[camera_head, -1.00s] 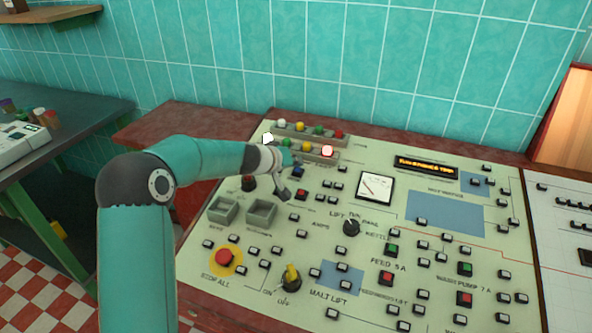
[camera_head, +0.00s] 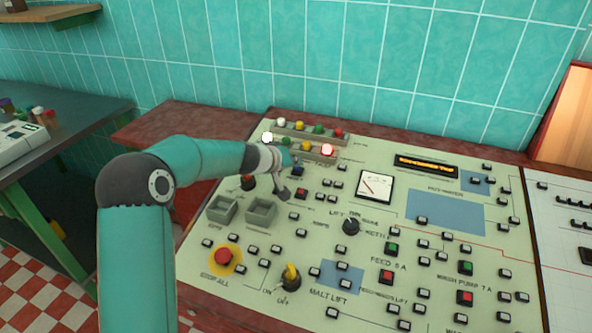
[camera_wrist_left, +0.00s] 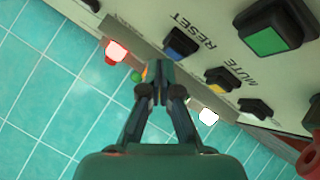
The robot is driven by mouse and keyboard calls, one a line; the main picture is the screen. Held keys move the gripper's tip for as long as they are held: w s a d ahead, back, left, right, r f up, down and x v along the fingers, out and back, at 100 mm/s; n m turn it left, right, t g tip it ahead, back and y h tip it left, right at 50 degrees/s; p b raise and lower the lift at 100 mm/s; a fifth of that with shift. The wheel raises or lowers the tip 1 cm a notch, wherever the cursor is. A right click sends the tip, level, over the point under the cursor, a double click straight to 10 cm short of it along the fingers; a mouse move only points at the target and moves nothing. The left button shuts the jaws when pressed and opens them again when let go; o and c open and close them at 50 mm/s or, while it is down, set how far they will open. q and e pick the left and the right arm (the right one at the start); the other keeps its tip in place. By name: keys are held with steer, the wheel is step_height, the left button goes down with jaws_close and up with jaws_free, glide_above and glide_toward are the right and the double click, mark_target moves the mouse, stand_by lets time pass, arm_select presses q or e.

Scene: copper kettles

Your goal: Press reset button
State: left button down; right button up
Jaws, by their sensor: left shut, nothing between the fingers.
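The reset button is a dark-framed blue button (camera_wrist_left: 180,43) beside the word RESET in the left wrist view. In the head view a blue button (camera_head: 298,170) shows at the panel's upper left, just right of my left wrist. My left gripper (camera_head: 284,193) is shut and empty over the upper left of the control panel (camera_head: 330,270). In the left wrist view the closed fingertips (camera_wrist_left: 159,68) appear just below and left of the blue button. I cannot tell how high they are above it. My right gripper is not in view.
A yellow button (camera_wrist_left: 219,80) and a large green button (camera_wrist_left: 269,40) are near the blue one. Lamp rows (camera_head: 312,152), including lit red and white lamps, stand along the panel's back. A red stop button (camera_head: 223,257) and yellow switch (camera_head: 290,277) are nearer the front.

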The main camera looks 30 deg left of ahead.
arm_select(q)
steer(key=shift+w+f+b, duration=0.1)
steer(key=shift+f+b, duration=0.35)
steer(key=shift+f, duration=0.05)
stand_by(0.7)
steer(key=shift+r, duration=0.1)
steer(key=shift+s+r+p, duration=0.2)
steer(key=shift+r+p, duration=0.3)
steer(key=shift+r, duration=0.2)
steer(key=shift+s+d+r+p, duration=0.1)
steer(key=shift+s+r+p, duration=0.15)
steer(key=shift+r+p, duration=0.85)
steer(key=shift+s+d+r+p, duration=0.15)
steer(key=shift+r+p, duration=0.5)
steer(key=shift+r, duration=0.7)
steer(key=shift+a, duration=0.1)
